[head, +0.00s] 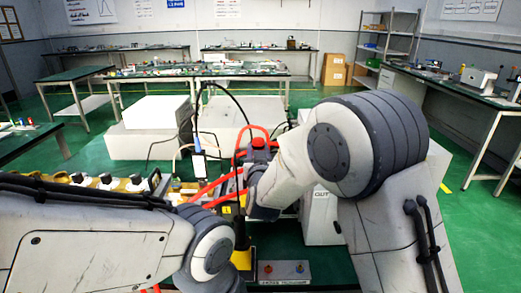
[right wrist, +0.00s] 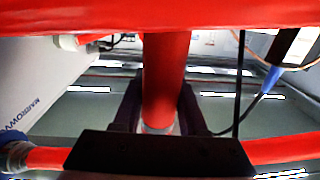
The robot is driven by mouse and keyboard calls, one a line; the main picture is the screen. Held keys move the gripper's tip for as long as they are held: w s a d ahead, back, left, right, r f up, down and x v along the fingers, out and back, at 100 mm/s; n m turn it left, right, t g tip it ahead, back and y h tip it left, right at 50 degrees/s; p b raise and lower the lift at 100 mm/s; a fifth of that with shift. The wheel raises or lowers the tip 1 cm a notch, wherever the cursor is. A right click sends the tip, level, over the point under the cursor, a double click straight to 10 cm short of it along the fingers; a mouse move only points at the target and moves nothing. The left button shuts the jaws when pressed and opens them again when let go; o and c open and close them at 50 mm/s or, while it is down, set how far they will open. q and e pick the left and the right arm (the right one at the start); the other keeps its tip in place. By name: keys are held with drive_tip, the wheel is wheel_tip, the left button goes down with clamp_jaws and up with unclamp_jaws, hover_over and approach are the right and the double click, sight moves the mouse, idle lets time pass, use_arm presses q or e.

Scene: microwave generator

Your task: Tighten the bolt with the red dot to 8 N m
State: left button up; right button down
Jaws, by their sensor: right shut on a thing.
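My right gripper (right wrist: 159,108) is shut on an upright red tube (right wrist: 166,62) in the right wrist view. Its dark fingers lie on either side of the tube. The tube meets a wide red bar (right wrist: 90,17) above. In the head view, red tubing (head: 258,131) shows beside my right wrist, which hides much of the work area. My left arm reaches in from the left, but I cannot make out its gripper. A dark upright cylinder (head: 241,234) with a yellow lower part (head: 242,260) stands between the arms. I cannot make out a red-dotted bolt.
A small box with a red and a blue button (head: 284,271) sits at the front. Black cables hang around the centre. A blue-tipped lead (right wrist: 249,106) hangs right of the tube.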

drive_tip(key=shift+f, duration=0.15)
wheel_tip(320, 180, up, 9)
drive_tip(key=p, duration=0.6)
drive_tip(key=shift+r, duration=0.2)
idle(0.5)
drive_tip(key=shift+d, duration=0.1)
